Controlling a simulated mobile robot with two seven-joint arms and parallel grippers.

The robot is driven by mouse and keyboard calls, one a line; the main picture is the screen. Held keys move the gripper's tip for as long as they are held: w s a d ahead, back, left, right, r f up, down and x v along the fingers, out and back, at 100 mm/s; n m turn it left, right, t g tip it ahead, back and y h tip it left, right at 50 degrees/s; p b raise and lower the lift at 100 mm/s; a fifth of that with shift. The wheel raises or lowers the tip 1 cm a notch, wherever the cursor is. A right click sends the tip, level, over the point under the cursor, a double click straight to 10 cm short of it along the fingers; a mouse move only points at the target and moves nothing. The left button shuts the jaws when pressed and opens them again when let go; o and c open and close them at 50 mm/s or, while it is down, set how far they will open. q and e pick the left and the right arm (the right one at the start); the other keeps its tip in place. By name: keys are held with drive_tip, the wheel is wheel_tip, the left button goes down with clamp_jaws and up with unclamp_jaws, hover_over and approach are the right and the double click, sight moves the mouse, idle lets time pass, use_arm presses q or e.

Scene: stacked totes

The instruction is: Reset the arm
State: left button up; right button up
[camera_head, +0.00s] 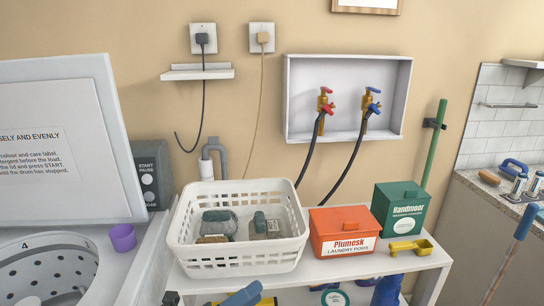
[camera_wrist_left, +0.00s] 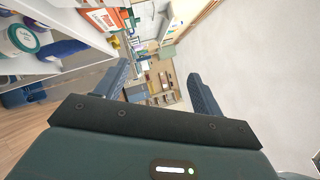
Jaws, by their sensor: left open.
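My left gripper (camera_wrist_left: 160,85) is open in the left wrist view, with its two blue-grey fingers spread apart and nothing between them. In the head view only a little of the left gripper (camera_head: 207,300) shows at the bottom edge, low in front of the white shelf unit (camera_head: 330,268). Most of the left arm is out of the picture. My right gripper is in neither view.
A white basket (camera_head: 238,262) with several items, an orange box (camera_head: 343,240), a green box (camera_head: 401,208) and a yellow scoop (camera_head: 411,248) stand on the unit. An open washer (camera_head: 48,265) is left.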

use_arm(q)
drive_tip(key=s+a+f+n+y, duration=0.3)
drive_tip(key=f+n, duration=0.3)
drive_tip(key=n, duration=0.4)
drive_tip(key=s+a+f+n+y, duration=0.3)
drive_tip(key=s+f+n+y, duration=0.3)
drive_tip(key=n, duration=0.4)
drive_tip(key=s+a+f+n+g+y, duration=0.1)
drive_tip(key=s+a+f+n+y, duration=0.2)
drive_tip(key=f+n, duration=0.5)
drive_tip(key=s+n+y, duration=0.1)
drive_tip(key=n, duration=0.1)
drive_tip(key=shift+s+a+n+y, duration=0.25)
drive_tip(key=shift+a+n+y, duration=0.05)
drive_tip(key=shift+a+n, duration=0.1)
drive_tip(key=shift+f, duration=0.1)
